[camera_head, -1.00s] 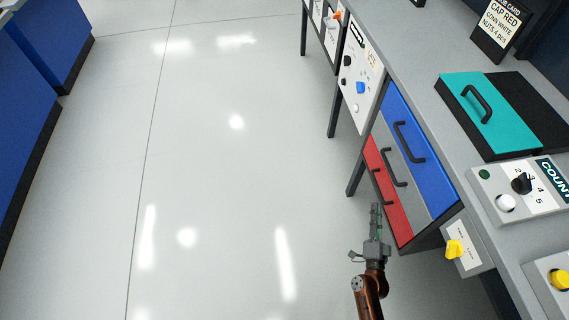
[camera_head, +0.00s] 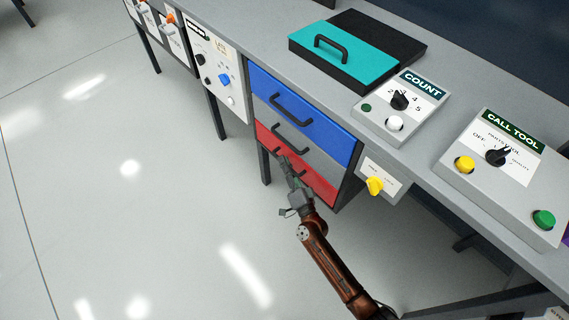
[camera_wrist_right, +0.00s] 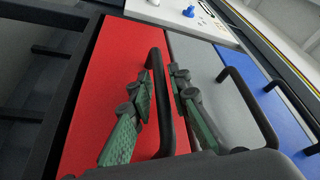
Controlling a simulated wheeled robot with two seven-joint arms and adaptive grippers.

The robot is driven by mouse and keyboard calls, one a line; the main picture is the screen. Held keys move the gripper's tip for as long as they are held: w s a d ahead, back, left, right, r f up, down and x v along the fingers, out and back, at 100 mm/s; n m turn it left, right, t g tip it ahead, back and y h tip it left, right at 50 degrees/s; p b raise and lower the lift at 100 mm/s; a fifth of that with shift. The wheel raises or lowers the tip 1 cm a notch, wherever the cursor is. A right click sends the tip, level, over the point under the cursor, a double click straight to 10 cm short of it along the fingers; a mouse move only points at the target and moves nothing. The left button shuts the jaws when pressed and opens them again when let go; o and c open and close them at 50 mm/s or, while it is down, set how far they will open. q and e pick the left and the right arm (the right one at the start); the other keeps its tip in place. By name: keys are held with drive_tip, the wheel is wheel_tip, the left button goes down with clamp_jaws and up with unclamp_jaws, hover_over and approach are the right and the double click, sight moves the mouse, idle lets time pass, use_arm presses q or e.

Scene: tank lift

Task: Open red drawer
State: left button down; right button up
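The red drawer (camera_head: 320,189) is the lowest of three in the unit under the bench, and it looks shut. In the right wrist view its red front (camera_wrist_right: 98,90) carries a black bar handle (camera_wrist_right: 160,105). My right gripper (camera_head: 286,165) is at this drawer front in the head view and covers part of the handle. In the right wrist view the fingers of my right gripper (camera_wrist_right: 160,88) are apart, one on each side of the handle. Neither finger clearly presses on it. My left gripper is not in view.
A grey drawer (camera_head: 312,148) and a blue drawer (camera_head: 325,128) with black handles sit above the red one. A panel with a yellow knob (camera_head: 375,186) hangs to the right. The floor (camera_head: 120,215) in front is clear.

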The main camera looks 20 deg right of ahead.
clamp_jaws()
idle(0.6)
